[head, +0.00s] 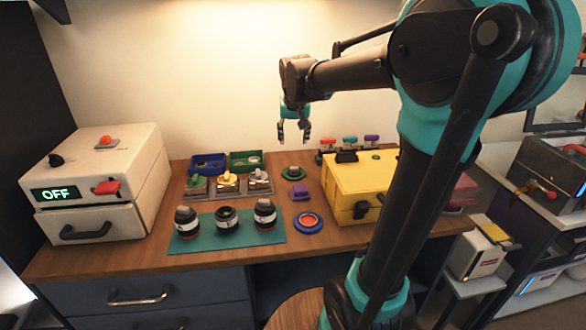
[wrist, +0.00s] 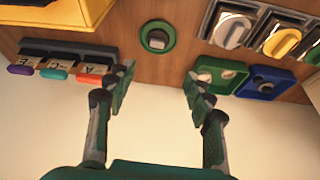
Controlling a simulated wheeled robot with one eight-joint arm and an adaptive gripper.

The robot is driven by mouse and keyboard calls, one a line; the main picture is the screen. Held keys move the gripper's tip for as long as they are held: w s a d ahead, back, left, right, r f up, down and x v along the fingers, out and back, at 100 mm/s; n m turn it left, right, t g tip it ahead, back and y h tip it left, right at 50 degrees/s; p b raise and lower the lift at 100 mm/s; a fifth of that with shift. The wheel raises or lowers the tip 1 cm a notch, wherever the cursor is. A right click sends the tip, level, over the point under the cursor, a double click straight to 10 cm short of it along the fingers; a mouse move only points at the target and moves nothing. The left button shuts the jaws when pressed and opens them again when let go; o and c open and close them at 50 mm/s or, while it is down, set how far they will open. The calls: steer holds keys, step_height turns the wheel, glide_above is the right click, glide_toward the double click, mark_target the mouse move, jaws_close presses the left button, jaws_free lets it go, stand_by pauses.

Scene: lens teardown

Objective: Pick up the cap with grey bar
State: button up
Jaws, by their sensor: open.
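A round green piece with a grey block across its top, which looks like the cap with grey bar (head: 293,172), lies on the wooden bench. It also shows in the wrist view (wrist: 157,36), at the top centre, upright and unobstructed. My gripper (head: 294,136) hangs in the air above the back of the bench, apart from the cap. In the wrist view my gripper (wrist: 157,78) has its two fingers spread wide with nothing between them. The cap appears beyond the fingertips, roughly centred between them.
Green (wrist: 220,76) and blue (wrist: 265,82) trays and fixtures with knobs (wrist: 232,30) sit beside the cap. A yellow case (head: 345,185) and a rack with coloured tabs (wrist: 68,60) stand on its other side. Lenses (head: 227,219) stand on a teal mat (head: 200,242).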

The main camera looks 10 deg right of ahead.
glide_above(294, 167)
steer(key=s, duration=0.3)
steer(key=f, duration=1)
steer(key=shift+a+f, duration=0.2)
steer(key=shift+a, duration=0.2)
steer(key=x, duration=0.3)
steer(key=shift+w+d+f, duration=0.25)
steer(key=shift+d, duration=0.05)
steer(key=shift+w+f, duration=0.25)
steer(key=shift+f, duration=0.4)
steer(key=c, duration=0.8)
